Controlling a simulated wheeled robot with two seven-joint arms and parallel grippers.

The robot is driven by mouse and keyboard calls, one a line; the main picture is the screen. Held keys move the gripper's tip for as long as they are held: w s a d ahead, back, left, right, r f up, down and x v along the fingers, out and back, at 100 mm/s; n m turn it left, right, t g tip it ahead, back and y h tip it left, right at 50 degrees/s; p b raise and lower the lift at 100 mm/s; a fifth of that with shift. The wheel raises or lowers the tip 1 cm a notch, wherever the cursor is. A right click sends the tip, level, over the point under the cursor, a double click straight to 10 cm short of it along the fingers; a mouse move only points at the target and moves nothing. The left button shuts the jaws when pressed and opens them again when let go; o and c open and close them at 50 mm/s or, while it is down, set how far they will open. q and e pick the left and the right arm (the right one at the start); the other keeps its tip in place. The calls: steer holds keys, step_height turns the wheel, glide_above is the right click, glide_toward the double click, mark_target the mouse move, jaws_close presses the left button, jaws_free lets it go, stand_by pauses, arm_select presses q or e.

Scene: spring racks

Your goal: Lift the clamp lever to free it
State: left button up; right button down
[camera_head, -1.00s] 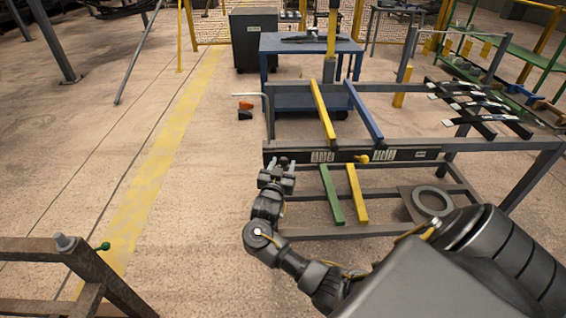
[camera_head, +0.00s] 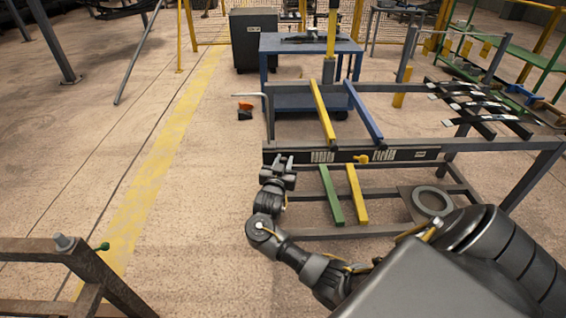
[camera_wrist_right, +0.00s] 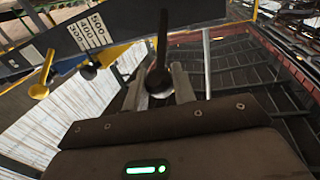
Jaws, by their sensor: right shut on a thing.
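My right gripper (camera_head: 282,162) is at the left end of the rack's dark front beam (camera_head: 345,155). In the right wrist view its two grey fingers (camera_wrist_right: 160,90) are shut on the clamp lever (camera_wrist_right: 162,45), a dark lever with a rounded black end. The lever's shaft runs upward from between the fingers, in front of the beam. In the head view the gripper hides the lever. My left gripper is not in view.
A yellow knob (camera_head: 361,158) sits on the beam; it also shows in the right wrist view (camera_wrist_right: 39,91). Yellow (camera_head: 322,110) and blue (camera_head: 364,110) bars lie across the rack. A rusty frame (camera_head: 75,258) stands at lower left.

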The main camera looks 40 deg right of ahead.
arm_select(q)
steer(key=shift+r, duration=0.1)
arm_select(e)
steer(key=shift+a, duration=0.1)
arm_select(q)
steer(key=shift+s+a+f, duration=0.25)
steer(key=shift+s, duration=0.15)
arm_select(e)
steer(key=shift+s+a+f, duration=0.1)
steer(key=shift+a+f, duration=0.05)
steer(key=shift+f, duration=0.25)
steer(key=c, duration=1.2)
jaws_free()
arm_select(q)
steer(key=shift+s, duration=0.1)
arm_select(e)
steer(key=shift+s, duration=0.1)
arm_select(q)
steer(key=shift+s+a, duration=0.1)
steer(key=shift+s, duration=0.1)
arm_select(e)
steer(key=v, duration=1)
steer(key=shift+s+a, duration=0.25)
